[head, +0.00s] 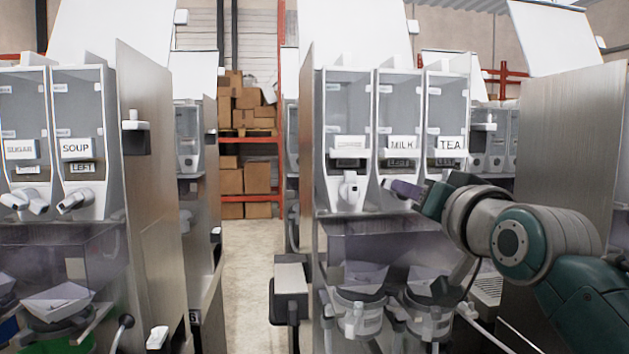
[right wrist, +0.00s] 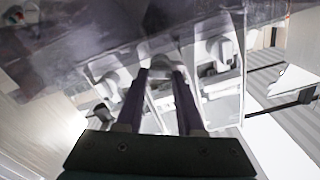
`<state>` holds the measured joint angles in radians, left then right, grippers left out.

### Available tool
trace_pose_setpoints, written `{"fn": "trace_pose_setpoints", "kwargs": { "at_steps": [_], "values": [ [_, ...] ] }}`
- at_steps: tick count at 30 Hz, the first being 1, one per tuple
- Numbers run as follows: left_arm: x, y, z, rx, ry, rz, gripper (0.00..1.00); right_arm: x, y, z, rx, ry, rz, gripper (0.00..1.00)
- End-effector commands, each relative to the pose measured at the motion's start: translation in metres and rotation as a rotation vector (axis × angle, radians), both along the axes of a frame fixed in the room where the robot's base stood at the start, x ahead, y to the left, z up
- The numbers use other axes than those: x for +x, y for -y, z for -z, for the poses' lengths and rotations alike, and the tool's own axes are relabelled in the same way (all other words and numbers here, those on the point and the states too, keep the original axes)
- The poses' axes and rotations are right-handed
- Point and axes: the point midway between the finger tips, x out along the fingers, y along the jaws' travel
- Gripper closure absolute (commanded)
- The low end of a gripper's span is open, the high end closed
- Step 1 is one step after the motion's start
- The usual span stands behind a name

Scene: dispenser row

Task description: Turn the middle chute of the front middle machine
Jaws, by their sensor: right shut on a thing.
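The front middle machine (head: 347,110) has three dispenser columns side by side. The middle column carries a MILK label (head: 402,142) and the right one a TEA label (head: 450,143). My right gripper (head: 400,189) reaches in from the right, its purple fingers at the foot of the middle column. In the right wrist view, my right gripper (right wrist: 160,75) is shut on the white middle chute (right wrist: 161,64), one finger on each side. In the head view the fingers mostly hide this chute. The left column's chute (head: 349,190) is free. My left gripper is not in view.
Below the chutes are a clear purple-tinted cover (head: 375,243) and white funnels (head: 365,275). A metal side panel (head: 560,150) stands close to my right arm. Another machine with SUGAR and SOUP labels (head: 76,149) stands left. An open aisle (head: 245,260) leads to stacked boxes.

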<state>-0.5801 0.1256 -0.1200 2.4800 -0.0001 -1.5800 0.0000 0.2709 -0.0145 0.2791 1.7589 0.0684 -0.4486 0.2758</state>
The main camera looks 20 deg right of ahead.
Motion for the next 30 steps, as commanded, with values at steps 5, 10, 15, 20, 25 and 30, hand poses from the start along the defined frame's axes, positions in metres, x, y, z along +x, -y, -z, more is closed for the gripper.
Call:
{"fn": "trace_pose_setpoints", "kwargs": {
  "at_steps": [5,10,15,20,25,30],
  "values": [
    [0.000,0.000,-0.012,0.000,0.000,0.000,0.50,0.000,0.001,-0.001,0.167,0.036,0.001,1.00],
    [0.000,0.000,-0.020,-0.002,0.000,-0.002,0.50,0.000,0.001,-0.001,0.324,0.075,0.002,1.00],
    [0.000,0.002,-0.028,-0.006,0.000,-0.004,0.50,0.000,0.002,0.000,0.479,0.112,0.002,1.00],
    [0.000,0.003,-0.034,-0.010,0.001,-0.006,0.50,0.000,0.002,0.000,0.627,0.149,0.001,1.00],
    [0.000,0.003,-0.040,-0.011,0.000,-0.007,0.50,-0.001,0.002,0.002,0.778,0.184,0.002,1.00],
    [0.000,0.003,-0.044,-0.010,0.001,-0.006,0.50,-0.001,0.003,0.002,0.907,0.216,0.001,1.00]
  ]
}}
